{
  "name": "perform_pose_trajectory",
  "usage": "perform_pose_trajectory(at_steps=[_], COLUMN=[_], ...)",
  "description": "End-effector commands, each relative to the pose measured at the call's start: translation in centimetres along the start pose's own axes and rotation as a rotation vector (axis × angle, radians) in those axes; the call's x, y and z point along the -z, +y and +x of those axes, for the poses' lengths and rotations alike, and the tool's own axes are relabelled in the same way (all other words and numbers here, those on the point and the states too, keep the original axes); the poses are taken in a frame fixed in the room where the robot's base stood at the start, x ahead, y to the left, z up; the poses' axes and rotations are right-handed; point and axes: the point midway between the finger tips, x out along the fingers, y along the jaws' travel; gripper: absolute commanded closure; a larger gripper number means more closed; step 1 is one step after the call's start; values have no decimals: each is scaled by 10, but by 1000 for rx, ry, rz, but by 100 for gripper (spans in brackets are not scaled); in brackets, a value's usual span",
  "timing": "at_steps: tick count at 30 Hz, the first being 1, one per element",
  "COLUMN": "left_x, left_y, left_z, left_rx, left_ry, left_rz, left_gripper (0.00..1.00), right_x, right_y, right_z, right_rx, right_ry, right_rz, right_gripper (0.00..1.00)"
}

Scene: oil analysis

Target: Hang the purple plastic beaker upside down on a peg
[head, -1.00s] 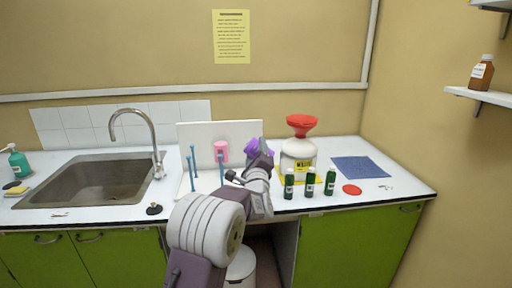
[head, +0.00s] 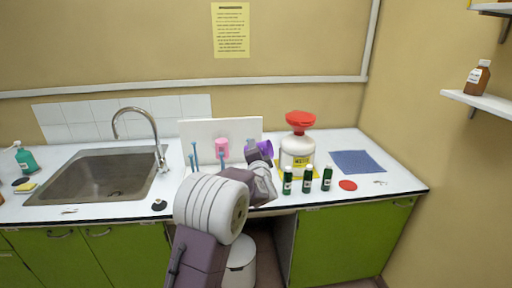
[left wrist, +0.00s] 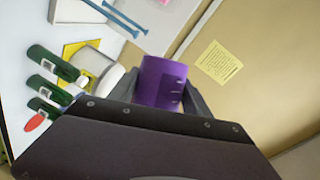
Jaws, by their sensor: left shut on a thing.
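The purple plastic beaker (head: 266,149) is held up above the counter, just left of the white waste container. My left gripper (head: 257,152) is shut on it; its fingers and my forearm hide part of it. In the left wrist view the beaker (left wrist: 163,83) sits between the two fingers. Blue pegs (head: 194,156) stand upright on the white drying rack (head: 188,128), to the left of the beaker. A pink beaker (head: 222,148) hangs on one of the pegs. My right gripper is not in view.
The white waste container (head: 294,161) with a red funnel (head: 300,122) stands close right of the beaker. Several green bottles (head: 307,179) stand in front of it. A sink (head: 100,181) with a tall faucet (head: 158,150) is at left.

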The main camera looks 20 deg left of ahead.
Motion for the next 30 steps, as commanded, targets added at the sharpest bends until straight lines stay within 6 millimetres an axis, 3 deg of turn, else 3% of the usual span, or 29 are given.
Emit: perform_pose_trajectory(at_steps=[3,8,11,15,20,30], left_x=[0,0,-1,-3,0,-4], left_y=[-2,-1,-2,3,0,6], left_z=[0,0,0,1,0,1], left_rx=[-42,-59,-114,-187,-206,-294], left_ry=[-2,-1,-2,-3,-3,-3], left_rz=[-141,-196,-379,-612,-664,-961], left_gripper=[82,82,82,82,82,82], right_x=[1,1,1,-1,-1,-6], right_y=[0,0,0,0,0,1], right_z=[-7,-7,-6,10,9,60], right_rx=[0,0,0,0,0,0], right_ry=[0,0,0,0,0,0], right_rz=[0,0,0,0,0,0], right_gripper=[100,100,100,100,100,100])
